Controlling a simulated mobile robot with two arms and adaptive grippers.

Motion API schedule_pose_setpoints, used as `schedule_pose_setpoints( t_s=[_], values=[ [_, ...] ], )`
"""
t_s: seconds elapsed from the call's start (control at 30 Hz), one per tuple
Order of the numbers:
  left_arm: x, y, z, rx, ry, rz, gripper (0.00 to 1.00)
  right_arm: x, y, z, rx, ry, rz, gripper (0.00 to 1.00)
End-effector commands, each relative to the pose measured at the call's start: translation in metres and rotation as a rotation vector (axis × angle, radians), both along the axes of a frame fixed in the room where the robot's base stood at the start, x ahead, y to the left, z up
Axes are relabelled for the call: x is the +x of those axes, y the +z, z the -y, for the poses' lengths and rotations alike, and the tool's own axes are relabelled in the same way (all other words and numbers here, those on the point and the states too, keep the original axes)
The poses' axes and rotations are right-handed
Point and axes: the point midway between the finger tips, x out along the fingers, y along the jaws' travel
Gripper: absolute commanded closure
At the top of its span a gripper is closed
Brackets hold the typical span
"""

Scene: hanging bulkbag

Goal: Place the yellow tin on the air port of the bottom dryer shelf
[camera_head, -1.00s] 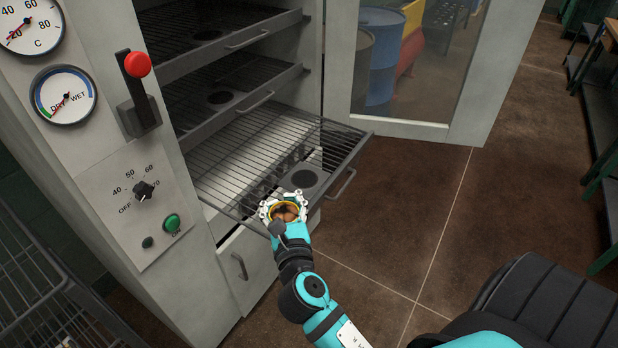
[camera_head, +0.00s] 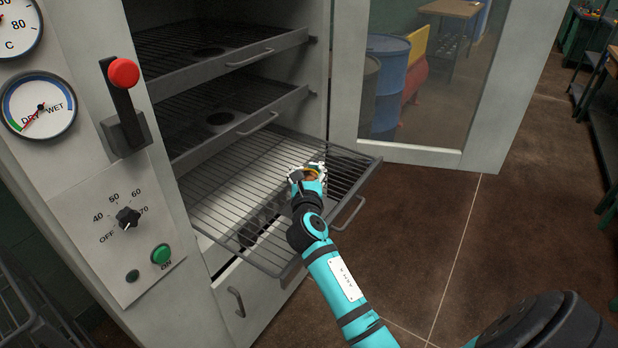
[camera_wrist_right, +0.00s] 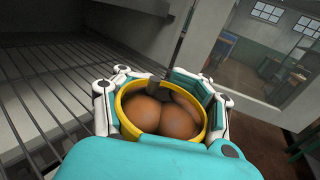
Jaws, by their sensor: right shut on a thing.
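My right gripper (camera_head: 307,170) is shut on the yellow tin (camera_head: 313,173) and holds it over the pulled-out bottom dryer shelf (camera_head: 232,190), towards its right side. In the right wrist view, the fingers grip the round yellow tin (camera_wrist_right: 121,108) from both sides, with brown rounded contents inside. The bottom shelf is a wire rack in a grey frame. Its bars show at the left of the wrist view (camera_wrist_right: 40,95). The bottom shelf's dark air port is hidden behind my right gripper and arm. I cannot tell the tin's height above the rack. My left gripper is not in view.
Two upper shelves, each with a dark round air port (camera_head: 219,118) (camera_head: 209,52), sit inside the dryer. The dryer's glazed door (camera_head: 415,85) stands open at the right. The control panel (camera_head: 100,225) is at the left. Open brown floor (camera_head: 480,230) lies at the right.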

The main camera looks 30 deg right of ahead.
Motion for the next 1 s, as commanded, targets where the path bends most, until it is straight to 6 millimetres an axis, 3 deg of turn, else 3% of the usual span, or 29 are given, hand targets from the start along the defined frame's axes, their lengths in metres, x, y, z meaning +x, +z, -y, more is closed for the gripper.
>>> schedule_pose_setpoints(
  t_s=[0.2,0.47,0.83,0.87,1.0],
  values=[
    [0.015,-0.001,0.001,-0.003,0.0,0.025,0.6,0.008,-0.004,0.013,0.001,0.001,0.001,1.0],
    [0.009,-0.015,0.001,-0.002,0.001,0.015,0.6,0.008,-0.038,0.012,0.002,0.001,-0.001,1.0],
    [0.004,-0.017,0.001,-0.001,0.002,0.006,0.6,0.008,-0.041,0.013,0.0,0.001,0.0,1.0],
    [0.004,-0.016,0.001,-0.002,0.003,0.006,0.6,0.008,-0.04,0.013,0.0,0.001,0.0,0.75],
    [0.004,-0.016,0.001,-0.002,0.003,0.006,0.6,0.007,-0.04,0.013,0.001,0.001,-0.001,0.57]
  ],
)
